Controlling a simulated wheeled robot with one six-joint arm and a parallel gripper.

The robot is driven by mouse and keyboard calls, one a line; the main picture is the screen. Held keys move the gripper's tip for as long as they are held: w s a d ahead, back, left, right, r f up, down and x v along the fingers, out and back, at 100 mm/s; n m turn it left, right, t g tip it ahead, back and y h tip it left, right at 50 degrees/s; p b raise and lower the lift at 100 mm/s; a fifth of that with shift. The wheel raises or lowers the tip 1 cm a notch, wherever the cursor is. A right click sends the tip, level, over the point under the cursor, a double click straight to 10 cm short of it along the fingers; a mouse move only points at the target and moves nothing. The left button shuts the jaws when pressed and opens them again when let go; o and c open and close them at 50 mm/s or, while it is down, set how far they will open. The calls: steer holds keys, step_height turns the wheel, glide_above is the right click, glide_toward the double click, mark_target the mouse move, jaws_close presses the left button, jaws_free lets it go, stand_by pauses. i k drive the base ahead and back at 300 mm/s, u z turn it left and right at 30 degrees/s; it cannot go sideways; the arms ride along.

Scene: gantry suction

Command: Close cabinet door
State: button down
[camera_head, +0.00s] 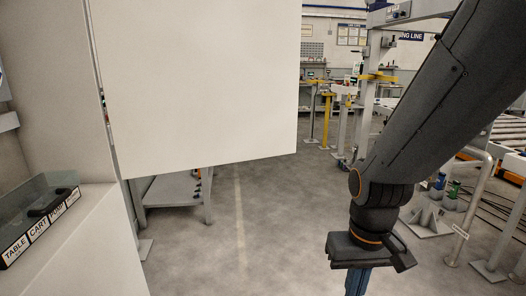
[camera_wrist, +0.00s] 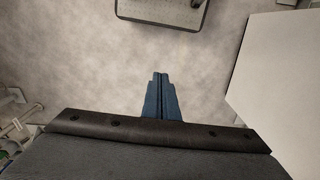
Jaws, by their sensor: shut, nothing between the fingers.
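The cabinet door is a plain white panel (camera_head: 200,80) standing open in the head view, with its lower edge above the grey floor. The cabinet body (camera_head: 55,90) is at the left, and the door's left edge lies along it. My gripper (camera_head: 356,284) points down over the floor, to the right of the door and apart from it. Its blue fingers are together and empty in the wrist view (camera_wrist: 160,95). A white panel at the right of the wrist view (camera_wrist: 285,85) looks like the door. The fingers do not touch it. The fingertips are cut off in the head view.
Yellow-topped posts (camera_head: 327,115), a grey frame and a roller conveyor (camera_head: 505,130) stand behind on the right. A pipe rail (camera_head: 480,190) is at the right. Floor between door and arm is clear.

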mark_target(186, 84)
steer(key=z, duration=0.45)
steer(key=i, duration=4.95)
steer(key=u, duration=3.5)
steer(key=i, duration=1.1)
steer(key=u, duration=0.2)
